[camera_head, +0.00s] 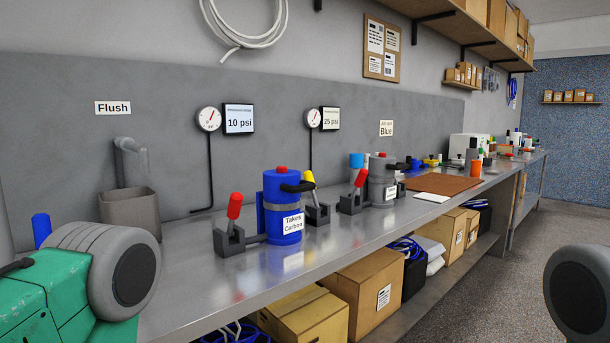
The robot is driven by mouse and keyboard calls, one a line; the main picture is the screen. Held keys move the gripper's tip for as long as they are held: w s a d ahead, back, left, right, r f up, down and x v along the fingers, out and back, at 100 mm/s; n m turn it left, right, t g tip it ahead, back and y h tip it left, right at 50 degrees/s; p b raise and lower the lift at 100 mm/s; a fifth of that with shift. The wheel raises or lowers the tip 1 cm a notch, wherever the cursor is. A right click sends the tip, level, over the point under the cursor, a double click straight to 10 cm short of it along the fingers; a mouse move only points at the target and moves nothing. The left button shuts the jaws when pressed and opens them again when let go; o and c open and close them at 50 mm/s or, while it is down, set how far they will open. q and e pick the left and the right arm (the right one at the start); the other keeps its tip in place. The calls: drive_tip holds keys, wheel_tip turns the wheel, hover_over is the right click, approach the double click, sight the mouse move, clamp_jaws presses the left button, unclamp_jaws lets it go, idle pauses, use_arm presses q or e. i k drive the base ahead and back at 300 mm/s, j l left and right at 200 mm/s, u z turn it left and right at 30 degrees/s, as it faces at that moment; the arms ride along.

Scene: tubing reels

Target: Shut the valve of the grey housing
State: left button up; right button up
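The grey housing (377,181) stands upright on the metal bench, with a black handle, a red cap and a white label too small to read. A red-handled lever (361,178) leans on a dark block (351,203) just left of it. The blue housing (282,204), labelled "Takes Carbon", stands nearer, with a red-handled lever (234,205) tilted on a dark block at its left. A yellow-handled lever (309,177) stands between the two housings. I cannot tell whether any valve is open or shut. Neither gripper is in view.
The bench (195,278) has bare metal along its front. A grey Flush basin (130,211) is at the left. Gauges beside 10 psi (238,118) and 25 psi (330,119) signs hang behind. A brown mat (440,184) lies farther right. Cardboard boxes (366,282) sit below.

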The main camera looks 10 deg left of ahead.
sight(363, 173)
drive_tip(key=i+l+u, duration=0.2)
drive_tip(key=l, duration=0.15)
drive_tip(key=i+l+u, duration=0.2)
drive_tip(key=l, duration=0.15)
drive_tip(key=i+l+u, duration=0.2)
drive_tip(key=l, duration=0.15)
drive_tip(key=k, duration=0.05)
